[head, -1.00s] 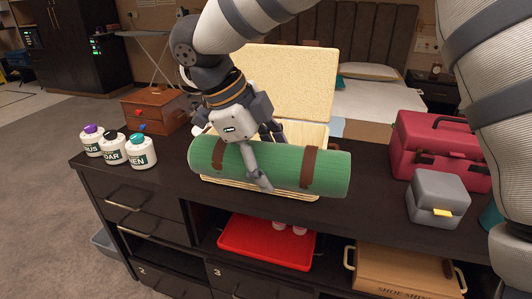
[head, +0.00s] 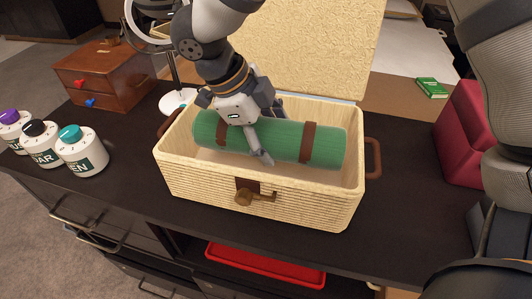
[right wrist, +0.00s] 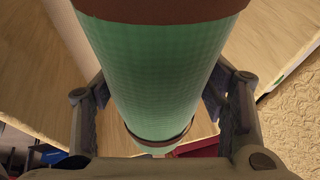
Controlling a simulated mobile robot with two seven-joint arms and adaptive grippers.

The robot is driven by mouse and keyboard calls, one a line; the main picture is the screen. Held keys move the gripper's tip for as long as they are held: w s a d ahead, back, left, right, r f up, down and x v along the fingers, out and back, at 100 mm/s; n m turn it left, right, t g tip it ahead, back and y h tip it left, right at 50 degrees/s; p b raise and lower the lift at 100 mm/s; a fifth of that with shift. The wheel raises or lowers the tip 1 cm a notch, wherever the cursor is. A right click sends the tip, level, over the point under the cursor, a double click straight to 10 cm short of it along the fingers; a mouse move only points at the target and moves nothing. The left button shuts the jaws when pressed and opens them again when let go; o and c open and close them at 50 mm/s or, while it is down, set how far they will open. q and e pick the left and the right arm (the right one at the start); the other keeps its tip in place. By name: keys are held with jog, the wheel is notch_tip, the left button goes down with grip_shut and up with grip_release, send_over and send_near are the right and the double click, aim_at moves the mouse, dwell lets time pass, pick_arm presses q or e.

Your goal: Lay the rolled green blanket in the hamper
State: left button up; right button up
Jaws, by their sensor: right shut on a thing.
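The rolled green blanket (head: 265,138), with two brown straps, lies lengthwise within the opening of the cream woven hamper (head: 215,187). The hamper's lid (head: 310,45) stands open at the back. My right gripper (head: 262,135) reaches down from above and is shut around the roll between the straps. In the right wrist view, its fingers (right wrist: 160,102) flank the green roll (right wrist: 160,65). Some inner floor shows below the roll's front edge; whether its underside touches the floor is hidden. My left gripper is not in view.
Several white bottles (head: 82,150) stand at the left of the dark dresser top. A wooden box (head: 105,75) and a white round stand (head: 178,100) are behind them. A red case (head: 462,135) is at the right. A red tray (head: 265,265) sits on the shelf below.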

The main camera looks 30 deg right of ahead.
aim_at(242, 133)
notch_tip(242, 133, down, 6)
jog(key=shift+r+b, duration=0.2)
jog(key=shift+b, duration=0.15)
jog(key=shift+r, duration=0.1)
jog(key=o, duration=1.4)
jog(key=p+v, duration=0.1)
jog(key=v, duration=1.1)
